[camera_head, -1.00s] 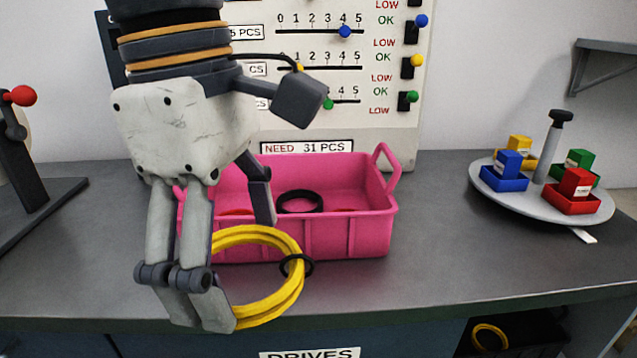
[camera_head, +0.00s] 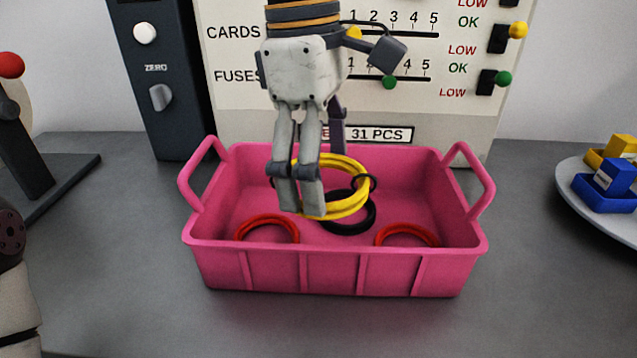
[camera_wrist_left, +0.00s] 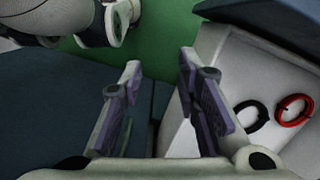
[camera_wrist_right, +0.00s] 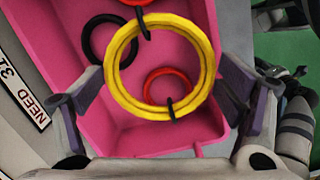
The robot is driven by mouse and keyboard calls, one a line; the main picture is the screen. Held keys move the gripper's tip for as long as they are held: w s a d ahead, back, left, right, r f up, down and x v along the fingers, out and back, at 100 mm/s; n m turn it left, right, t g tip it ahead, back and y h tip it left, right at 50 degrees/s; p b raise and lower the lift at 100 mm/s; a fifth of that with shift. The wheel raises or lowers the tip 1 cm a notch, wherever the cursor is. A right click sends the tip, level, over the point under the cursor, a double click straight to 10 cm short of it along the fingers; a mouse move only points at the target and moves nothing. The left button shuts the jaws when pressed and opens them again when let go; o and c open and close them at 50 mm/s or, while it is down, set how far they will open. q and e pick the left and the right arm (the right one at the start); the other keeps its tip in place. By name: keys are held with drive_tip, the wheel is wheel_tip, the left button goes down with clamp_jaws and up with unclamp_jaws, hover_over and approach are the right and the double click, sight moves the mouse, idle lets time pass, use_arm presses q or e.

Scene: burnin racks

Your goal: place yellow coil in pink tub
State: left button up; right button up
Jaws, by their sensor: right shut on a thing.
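The yellow coil (camera_head: 348,209), a ring with dark ties, is over the inside of the pink tub (camera_head: 335,272). My right gripper (camera_head: 316,182) is shut on it, fingers pointing down. In the right wrist view the coil (camera_wrist_right: 112,72) lies between the fingertips (camera_wrist_right: 163,88), with the tub wall (camera_wrist_right: 62,30) behind. I cannot tell whether the coil touches the things below it. The tub holds a black coil (camera_head: 352,229) and two red coils (camera_head: 266,218) (camera_head: 408,231). My left gripper (camera_wrist_left: 160,66) is open and empty in the left wrist view.
A panel (camera_head: 250,110) with sliders stands behind the tub. A round tray (camera_head: 595,200) with small coloured boxes is at the right. A red-knobbed lever (camera_head: 20,140) is at the left. The grey bench top (camera_head: 120,250) is clear on both sides of the tub.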

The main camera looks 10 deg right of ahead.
drive_tip(key=w+f, duration=0.1)
drive_tip(key=w+d+f, duration=0.1)
drive_tip(key=f, duration=0.1)
drive_tip(key=w+d+f, duration=0.1)
drive_tip(key=shift+f, duration=0.3)
drive_tip(key=f, duration=0.3)
drive_tip(key=shift+w+d, duration=0.15)
drive_tip(key=shift+w, duration=0.05)
drive_tip(key=shift+f, duration=0.25)
drive_tip(key=shift+f, duration=0.15)
drive_tip(key=o, duration=1)
drive_tip(key=shift+o, duration=0.2)
